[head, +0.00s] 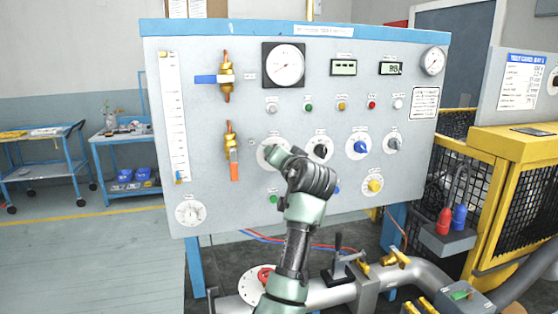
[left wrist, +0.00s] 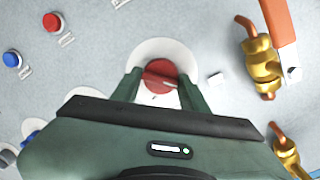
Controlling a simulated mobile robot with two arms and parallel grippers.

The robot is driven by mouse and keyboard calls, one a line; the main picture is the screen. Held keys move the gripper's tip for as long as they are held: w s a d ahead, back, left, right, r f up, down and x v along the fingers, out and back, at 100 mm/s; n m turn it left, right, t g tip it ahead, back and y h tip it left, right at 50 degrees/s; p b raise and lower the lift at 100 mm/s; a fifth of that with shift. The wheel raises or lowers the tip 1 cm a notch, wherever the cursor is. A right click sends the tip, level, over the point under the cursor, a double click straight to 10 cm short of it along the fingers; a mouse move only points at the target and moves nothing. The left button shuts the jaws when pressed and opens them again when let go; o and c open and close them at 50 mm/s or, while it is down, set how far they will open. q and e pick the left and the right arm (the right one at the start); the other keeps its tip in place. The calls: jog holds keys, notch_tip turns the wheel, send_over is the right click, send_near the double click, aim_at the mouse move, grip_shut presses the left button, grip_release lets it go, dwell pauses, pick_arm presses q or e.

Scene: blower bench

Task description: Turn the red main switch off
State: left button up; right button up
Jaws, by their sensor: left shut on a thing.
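The red main switch (left wrist: 159,72) is a round red knob on a white disc, seen in the left wrist view between my gripper's fingers. A pale bar or mark lies slanted across its lower part. My left gripper (left wrist: 158,82) is shut on the knob, one green finger on each side. In the head view, my left gripper (head: 270,153) reaches the panel at the switch's white dial plate (head: 263,161) and hides the red knob. The switch's exact setting cannot be read. My right gripper is in neither view.
The grey panel (head: 215,133) carries an orange-handled valve (head: 234,165) left of the switch, and a black knob (head: 320,150) and a blue knob (head: 360,147) right of it. A large gauge (head: 284,65) sits above. Pipes (head: 330,295) run below.

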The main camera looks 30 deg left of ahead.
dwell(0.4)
pick_arm(q)
jog(key=o, duration=1.3)
jog(key=shift+s, duration=0.1)
jog(key=b+v, duration=0.2)
jog(key=v, duration=0.5)
jog(key=shift+s+d+r, duration=0.15)
jog(key=shift+s+d, duration=0.05)
jog(key=shift+d, duration=0.1)
